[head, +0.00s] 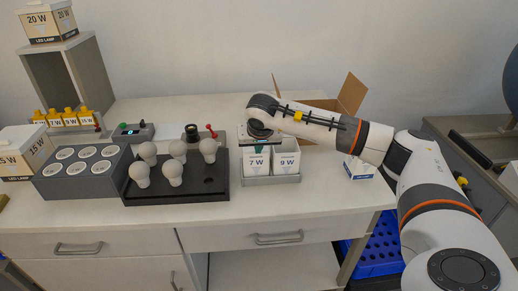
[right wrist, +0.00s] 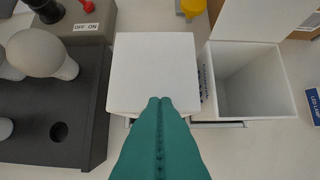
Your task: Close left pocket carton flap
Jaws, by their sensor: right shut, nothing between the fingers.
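In the head view the left pocket carton (head: 256,161), marked 7 W, stands beside the 9 W carton (head: 286,162) in a grey two-pocket tray (head: 270,181). In the right wrist view the left carton's white flap (right wrist: 155,65) lies over its top and looks flat; I cannot tell whether it is fully seated. The 9 W carton is open there, its inside (right wrist: 252,85) showing empty. My right gripper (right wrist: 160,100) is shut and empty, its teal fingertips at the flap's near edge. In the head view the right wrist hides part of the left carton's top. My left gripper is out of view.
Left of the tray is a black board (head: 178,190) with several white bulbs. A grey rack (head: 83,175) and a control box (head: 133,133) stand further left. An open brown box (head: 352,93) stands behind my right arm. The front table strip is clear.

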